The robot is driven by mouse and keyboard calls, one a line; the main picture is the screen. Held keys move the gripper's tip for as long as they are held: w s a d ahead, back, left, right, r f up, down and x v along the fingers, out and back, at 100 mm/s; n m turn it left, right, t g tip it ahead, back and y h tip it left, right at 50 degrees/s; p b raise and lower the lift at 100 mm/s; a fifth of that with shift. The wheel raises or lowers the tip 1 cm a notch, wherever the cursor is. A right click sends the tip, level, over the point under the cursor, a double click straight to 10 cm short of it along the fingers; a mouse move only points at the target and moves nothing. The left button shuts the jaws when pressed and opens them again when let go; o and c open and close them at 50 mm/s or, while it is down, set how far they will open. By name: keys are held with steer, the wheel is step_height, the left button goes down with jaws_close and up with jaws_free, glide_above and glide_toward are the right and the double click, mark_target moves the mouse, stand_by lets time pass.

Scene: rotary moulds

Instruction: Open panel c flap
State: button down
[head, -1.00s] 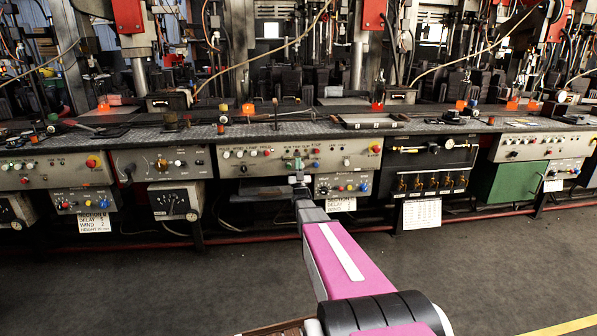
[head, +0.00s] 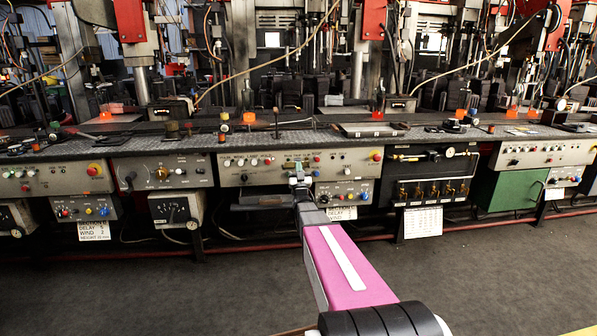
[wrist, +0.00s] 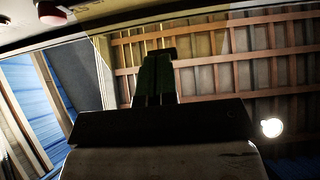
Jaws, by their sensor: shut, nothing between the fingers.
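The grey control panel at the centre (head: 240,170) carries a row of coloured buttons and knobs. My gripper (head: 296,167) is in front of this panel, near its middle, and hides part of its face. It is shut and empty. A dark slab (head: 262,205) shows under the panel, left of my wrist; I cannot tell whether it is the flap. The label under the panel's right part (head: 342,213) is partly hidden.
A panel with white label (head: 93,230) stands left, and a dark valve box (head: 432,175) stands right of the centre panel. A long bench top (head: 250,137) runs above the panels. The grey floor (head: 150,290) in front is clear. Wooden ceiling beams (wrist: 250,90) fill the wrist view's back.

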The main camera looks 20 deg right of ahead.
steer(key=shift+w+r+g, duration=0.5)
steer(key=shift+r+g, duration=0.2)
steer(key=shift+g, duration=0.1)
steer(key=shift+r, duration=0.1)
